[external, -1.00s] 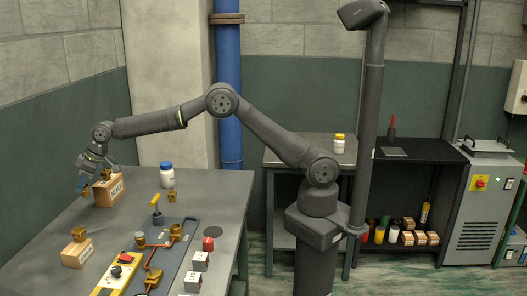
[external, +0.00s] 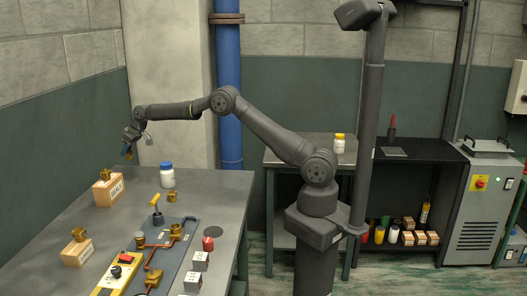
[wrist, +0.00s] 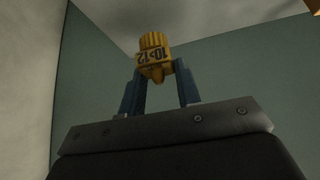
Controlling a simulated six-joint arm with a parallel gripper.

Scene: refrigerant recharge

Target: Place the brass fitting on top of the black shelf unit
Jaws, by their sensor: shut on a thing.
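My gripper (external: 128,146) is shut on a brass fitting (wrist: 154,55) and holds it in the air above the far left part of the grey table. In the external view the held fitting is small and partly hidden by the fingers. The black shelf unit (external: 433,151) stands at the right, far from my gripper.
Two wooden blocks (external: 107,192) (external: 77,253) on the table carry other brass fittings.

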